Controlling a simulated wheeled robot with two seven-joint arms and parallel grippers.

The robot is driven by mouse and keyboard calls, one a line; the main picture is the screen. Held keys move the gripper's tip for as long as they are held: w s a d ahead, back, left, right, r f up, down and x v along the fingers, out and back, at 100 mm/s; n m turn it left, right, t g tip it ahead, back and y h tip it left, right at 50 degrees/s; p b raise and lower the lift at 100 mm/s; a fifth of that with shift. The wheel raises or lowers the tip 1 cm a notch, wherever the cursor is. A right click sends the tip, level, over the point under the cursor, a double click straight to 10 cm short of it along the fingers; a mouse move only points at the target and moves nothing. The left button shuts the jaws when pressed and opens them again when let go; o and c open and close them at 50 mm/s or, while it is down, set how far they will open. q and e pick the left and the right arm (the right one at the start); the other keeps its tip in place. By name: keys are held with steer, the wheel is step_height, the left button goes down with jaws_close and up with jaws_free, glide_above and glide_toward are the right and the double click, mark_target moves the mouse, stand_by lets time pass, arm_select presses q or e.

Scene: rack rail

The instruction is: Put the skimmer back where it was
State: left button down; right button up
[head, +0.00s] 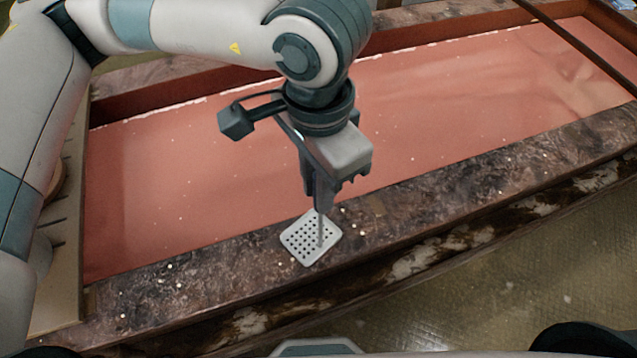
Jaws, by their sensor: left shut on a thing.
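The skimmer (304,240) is a pale, square plate with rounded corners and several rows of holes, with a thin upright handle. In the head view it is just below the middle, over the dark stone front ledge. My left gripper (321,207) points down above it and is shut on the handle. The upper part of the handle is hidden by the gripper. I cannot tell whether the plate touches the ledge or hovers just over it. My right gripper is not in view.
A long reddish basin (450,120) lies behind the stone ledge (190,285). A dark bar (580,45) crosses its far right corner. A beige slatted rack or board (68,240) stands at the left, partly behind my arm. The ledge to the right is clear.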

arm_select(q)
steer(key=shift+f, duration=0.1)
steer(key=c, duration=1.6)
jaws_free()
steer(key=shift+c, duration=0.2)
steer(key=shift+r+p, duration=0.3)
step_height(320, 180, up, 11)
steer(key=b, duration=0.3)
steer(key=shift+f, duration=0.1)
steer(key=shift+r, duration=0.55)
